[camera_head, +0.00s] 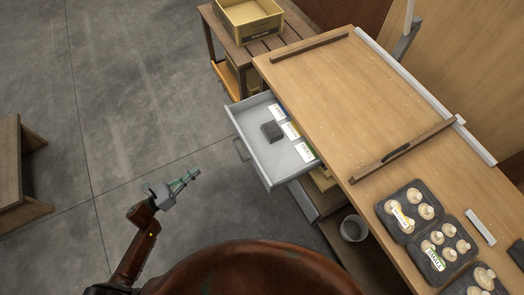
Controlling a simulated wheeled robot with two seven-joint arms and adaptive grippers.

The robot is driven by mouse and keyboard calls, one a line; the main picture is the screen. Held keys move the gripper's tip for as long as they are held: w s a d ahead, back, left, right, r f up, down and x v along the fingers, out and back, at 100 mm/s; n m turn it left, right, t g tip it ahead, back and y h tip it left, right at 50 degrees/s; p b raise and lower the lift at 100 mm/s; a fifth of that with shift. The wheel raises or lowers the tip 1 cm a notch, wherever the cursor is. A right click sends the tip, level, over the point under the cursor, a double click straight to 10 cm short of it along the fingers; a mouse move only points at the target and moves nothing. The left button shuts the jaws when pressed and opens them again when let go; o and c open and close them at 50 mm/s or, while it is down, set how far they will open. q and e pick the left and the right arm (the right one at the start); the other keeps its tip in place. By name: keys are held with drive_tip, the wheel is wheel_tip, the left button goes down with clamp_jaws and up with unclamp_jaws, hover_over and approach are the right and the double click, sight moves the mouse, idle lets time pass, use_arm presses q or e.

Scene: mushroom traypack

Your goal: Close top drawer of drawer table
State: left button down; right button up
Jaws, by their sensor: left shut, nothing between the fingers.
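The top drawer (267,167) of the drawer table (336,95) is pulled out to the left, over the floor. It is a grey drawer with a handle (241,149) on its left-hand front face. Inside lie a small dark block and several white label cards (305,152) along its right side. My left gripper (190,178) is shut and empty. It is in the air to the left of and below the drawer front, apart from it, with its tip pointing right. My right gripper is not in view.
Dark trays of mushrooms (409,211) sit on the tabletop at lower right. A bucket (353,228) stands beside the table below the drawer. A slatted side table with a yellow crate (248,18) is at the top.

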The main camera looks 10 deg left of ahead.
use_arm(q)
drive_tip(key=w+d+r+m+g+h+b, duration=0.1)
drive_tip(key=w+d+r+m, duration=0.1)
drive_tip(key=d, duration=0.5)
drive_tip(key=w+d+r+m+g+h+b, duration=0.1)
drive_tip(key=w+d+r+m+h, duration=0.1)
drive_tip(key=d, duration=0.5)
drive_tip(key=shift+w+r+m+g, duration=0.3)
drive_tip(key=shift+w+r+m, duration=0.4)
drive_tip(key=shift+w+m, duration=0.3)
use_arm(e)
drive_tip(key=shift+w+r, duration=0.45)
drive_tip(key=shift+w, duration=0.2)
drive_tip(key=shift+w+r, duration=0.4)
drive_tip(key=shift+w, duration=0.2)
use_arm(q)
drive_tip(key=shift+w, duration=0.1)
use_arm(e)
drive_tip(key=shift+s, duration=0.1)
use_arm(q)
drive_tip(key=shift+w+d, duration=0.1)
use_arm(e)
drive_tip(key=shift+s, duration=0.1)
